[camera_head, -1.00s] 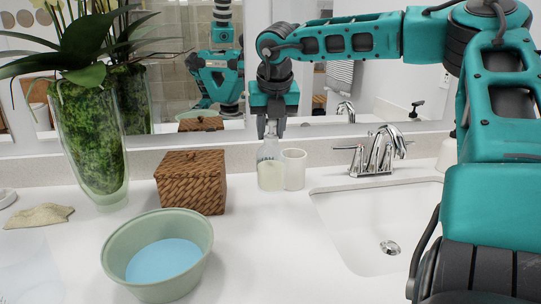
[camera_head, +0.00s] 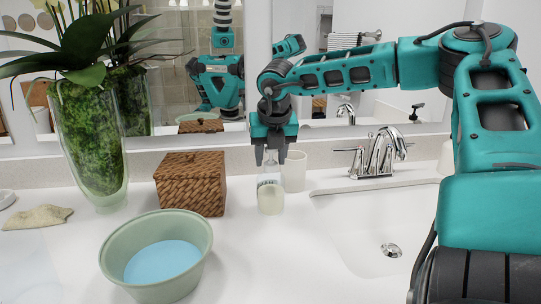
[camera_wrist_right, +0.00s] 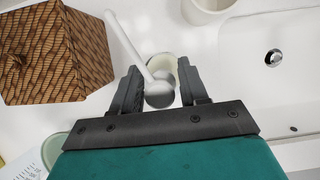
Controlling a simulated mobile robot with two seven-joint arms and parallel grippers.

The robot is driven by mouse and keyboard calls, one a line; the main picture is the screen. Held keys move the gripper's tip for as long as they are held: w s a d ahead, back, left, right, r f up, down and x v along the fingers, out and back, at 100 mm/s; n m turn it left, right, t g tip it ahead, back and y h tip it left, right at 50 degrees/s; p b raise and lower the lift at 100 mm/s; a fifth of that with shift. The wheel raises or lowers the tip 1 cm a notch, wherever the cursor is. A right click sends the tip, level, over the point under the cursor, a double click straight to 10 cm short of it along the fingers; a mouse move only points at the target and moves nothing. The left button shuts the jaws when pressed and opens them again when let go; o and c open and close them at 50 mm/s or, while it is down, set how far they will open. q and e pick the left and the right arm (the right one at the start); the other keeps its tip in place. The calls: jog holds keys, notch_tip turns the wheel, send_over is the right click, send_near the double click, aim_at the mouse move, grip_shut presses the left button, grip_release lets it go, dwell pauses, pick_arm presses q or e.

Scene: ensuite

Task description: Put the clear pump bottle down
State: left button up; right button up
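The clear pump bottle (camera_head: 269,190) has a dark printed label and a cream-coloured lower part. It is upright in the head view, over the counter in front of the white cup. I cannot tell whether its base touches the counter. My right gripper (camera_head: 270,157) points down on its top, with a finger on each side of the pump. In the right wrist view the white pump spout (camera_wrist_right: 125,42) points to the upper left, between the fingers of the right gripper (camera_wrist_right: 160,82). The left gripper is not clearly in view.
A woven box (camera_head: 191,184) stands left of the bottle. A white cup (camera_head: 294,172) is just behind it to the right. The sink (camera_head: 365,235) and faucet (camera_head: 377,152) lie right. A green bowl (camera_head: 115,262) is front left. Counter in front of the bottle is clear.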

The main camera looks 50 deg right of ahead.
jog(key=shift+o, duration=1.2)
jog(key=shift+r, duration=0.1)
jog(key=shift+r+p, duration=0.2)
jog(key=shift+p, duration=0.2)
jog(key=v, duration=1.1)
jog(key=shift+r, duration=0.4)
